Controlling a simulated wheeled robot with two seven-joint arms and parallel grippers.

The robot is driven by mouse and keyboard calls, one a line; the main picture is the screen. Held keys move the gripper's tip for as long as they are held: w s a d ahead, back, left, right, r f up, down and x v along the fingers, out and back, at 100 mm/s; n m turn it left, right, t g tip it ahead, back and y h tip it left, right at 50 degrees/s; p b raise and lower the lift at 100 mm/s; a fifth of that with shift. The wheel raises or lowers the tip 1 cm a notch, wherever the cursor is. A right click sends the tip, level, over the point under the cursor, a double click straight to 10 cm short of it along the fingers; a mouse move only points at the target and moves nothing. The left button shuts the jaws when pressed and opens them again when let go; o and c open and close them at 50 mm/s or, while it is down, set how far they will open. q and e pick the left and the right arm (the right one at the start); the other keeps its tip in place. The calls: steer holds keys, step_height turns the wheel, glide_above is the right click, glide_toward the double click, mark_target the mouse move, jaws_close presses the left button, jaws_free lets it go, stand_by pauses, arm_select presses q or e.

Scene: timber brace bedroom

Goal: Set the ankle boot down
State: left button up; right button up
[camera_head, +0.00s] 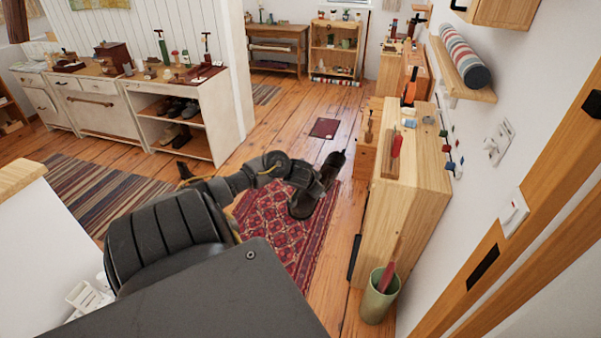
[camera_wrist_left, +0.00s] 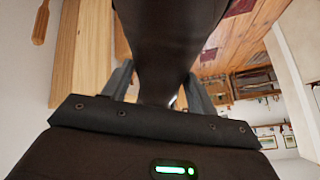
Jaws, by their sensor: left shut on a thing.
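The ankle boot (camera_wrist_left: 172,45) is dark brown and held between the two fingers of my left gripper (camera_wrist_left: 160,90) in the left wrist view. It fills the upper middle of that view, so its far end is cut off. In the head view my left arm reaches in from the lower left, and the gripper (camera_head: 308,186) is small and dark at its end. The dark boot (camera_head: 328,172) is there with it, above the floor near the red rug and the wooden cabinet; its exact outline merges with the gripper. My right gripper is not in view.
A red patterned rug (camera_head: 285,225) lies below the arm. A light wooden cabinet (camera_head: 425,205) stands right of it, with a green bin (camera_head: 378,303) in front. A white shelf unit (camera_head: 222,125) at left holds several shoes (camera_head: 180,108). A small dark red mat (camera_head: 325,128) lies on open floor.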

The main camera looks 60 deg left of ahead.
arm_select(q)
steer(key=d+m+h, duration=0.2)
steer(key=d+m, duration=0.1)
steer(key=d, duration=0.9)
steer(key=d+r+m+h, duration=0.3)
steer(key=d+r+m, duration=0.2)
steer(key=d, duration=0.7)
steer(key=d+r+m+h, duration=0.3)
steer(key=d+r+m, duration=0.3)
steer(key=d+r, duration=0.4)
steer(key=d, duration=0.2)
steer(key=shift+d+r+g+h, duration=0.25)
steer(key=shift+d+g+h, duration=0.1)
steer(key=shift+g+h, duration=0.05)
steer(key=s+d+m, duration=0.1)
steer(key=s+d+m+g+b, duration=0.1)
steer(key=s, duration=0.1)
steer(key=s+d+h+b, duration=0.1)
steer(key=shift+s+d+f+m, duration=0.15)
steer(key=shift+s+d+m, duration=0.15)
steer(key=shift+m, duration=0.1)
steer(key=shift+s+d+f+g, duration=0.1)
steer(key=shift+s+g, duration=0.15)
steer(key=shift+g, duration=0.05)
